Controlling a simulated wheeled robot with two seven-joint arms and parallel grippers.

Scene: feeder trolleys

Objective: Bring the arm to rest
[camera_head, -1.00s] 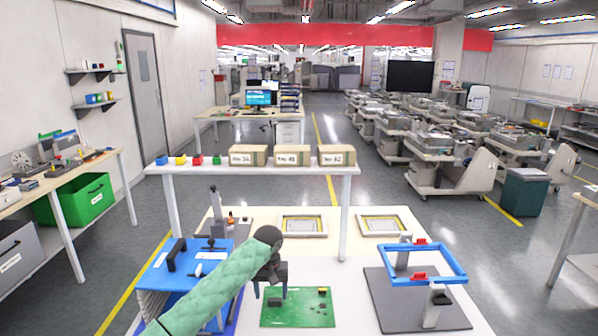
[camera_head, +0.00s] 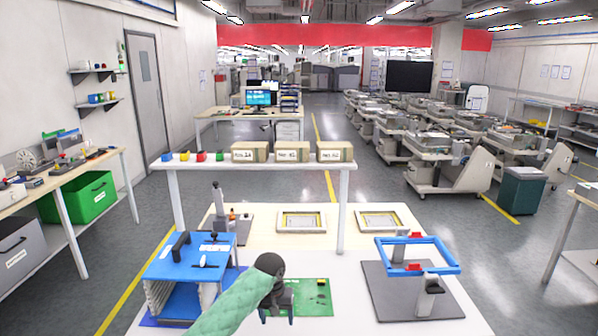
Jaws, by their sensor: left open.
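My left arm, in a pale green sleeve, comes in from the bottom of the head view. My left gripper (camera_head: 276,309) is open, with its dark fingers pointing down over the left side of the green circuit board (camera_head: 314,297). It holds nothing that I can see. The arm and wrist hide part of the board, so I cannot tell whether the fingers touch it. My right gripper is not in view.
A blue rack (camera_head: 196,262) stands left of the arm. A blue frame fixture (camera_head: 440,269) stands on a grey plate at the right. A raised shelf (camera_head: 262,166) with boxes and coloured blocks spans the back. White table shows between board and fixture.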

